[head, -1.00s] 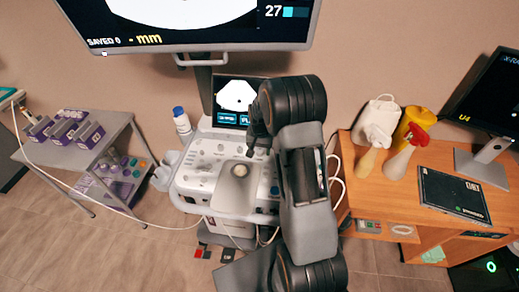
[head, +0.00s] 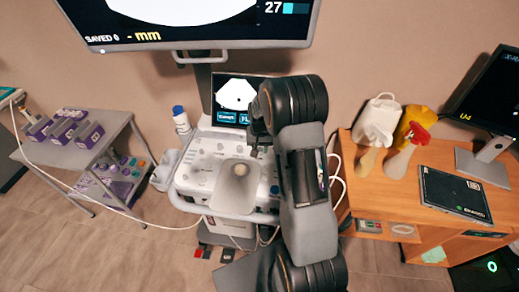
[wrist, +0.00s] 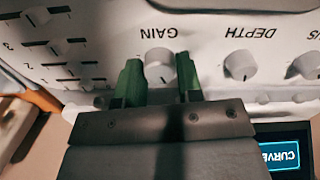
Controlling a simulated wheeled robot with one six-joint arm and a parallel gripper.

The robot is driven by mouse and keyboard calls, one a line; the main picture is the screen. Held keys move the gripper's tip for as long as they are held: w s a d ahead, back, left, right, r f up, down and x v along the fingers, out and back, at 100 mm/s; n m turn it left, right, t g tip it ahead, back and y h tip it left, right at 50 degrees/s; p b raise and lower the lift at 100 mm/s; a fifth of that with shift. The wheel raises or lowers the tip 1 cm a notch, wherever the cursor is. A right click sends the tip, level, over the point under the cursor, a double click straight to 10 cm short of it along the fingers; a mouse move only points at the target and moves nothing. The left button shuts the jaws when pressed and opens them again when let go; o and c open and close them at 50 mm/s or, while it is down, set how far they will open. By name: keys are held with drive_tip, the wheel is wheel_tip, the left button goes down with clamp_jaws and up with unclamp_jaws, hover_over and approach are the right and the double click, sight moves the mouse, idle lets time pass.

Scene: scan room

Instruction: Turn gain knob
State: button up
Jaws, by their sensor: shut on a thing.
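The gain knob (wrist: 160,66) is a pale round knob under the upside-down label GAIN on the white console panel in the wrist view. My gripper (wrist: 160,70) has its two green fingers on either side of the knob and is shut on it. Small gaps seem to show beside the knob from this angle. In the head view my gripper (head: 258,142) is at the console (head: 210,165), near its small screen (head: 237,97); the arm hides the knob there.
The depth knob (wrist: 240,65) sits beside the gain knob, with sliders (wrist: 65,48) on the other side. A large monitor (head: 200,44) hangs above the console. A grey cart (head: 75,155) stands left and a wooden desk (head: 385,205) right.

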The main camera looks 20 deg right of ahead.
sight(260, 149)
drive_tip(key=shift+n+b, duration=0.6)
drive_tip(key=shift+n, duration=1.4)
drive_tip(key=o, duration=0.9)
wheel_tip(260, 149, up, 14)
drive_tip(key=shift+f+b, duration=0.1)
drive_tip(key=shift+b, duration=0.3)
drive_tip(key=shift+w, duration=0.1)
